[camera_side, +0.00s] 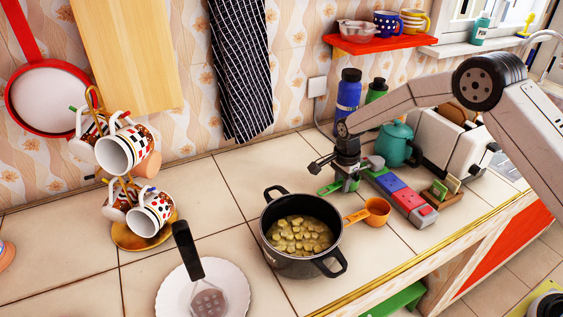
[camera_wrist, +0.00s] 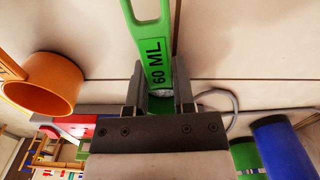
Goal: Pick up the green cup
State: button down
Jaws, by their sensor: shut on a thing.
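The green cup is a measuring cup whose flat green handle (camera_wrist: 148,35), marked "60 ML", fills the upper middle of the wrist view. In the side view, the green cup (camera_side: 329,188) shows low at the counter, just behind the black pot. My gripper (camera_wrist: 160,90) has one finger on each side of the handle and is shut on it. In the side view, my gripper (camera_side: 343,172) points down over the green cup and hides part of it. The cup's bowl is mostly hidden, and I cannot tell whether the cup touches the counter.
An orange measuring cup (camera_side: 376,211) lies close by, beside the black pot (camera_side: 290,263) of potatoes. A coloured block strip (camera_side: 405,196), teal kettle (camera_side: 398,146), toaster (camera_side: 441,137) and blue bottle (camera_side: 348,92) stand near my arm. Mugs hang on a stand (camera_side: 143,233) at left.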

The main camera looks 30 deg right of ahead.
jog(key=shift+r, duration=0.65)
jog(key=s+r, duration=1.1)
jog(key=s, duration=0.3)
jog(key=shift+d+r, duration=0.2)
jog(key=shift+d, duration=0.05)
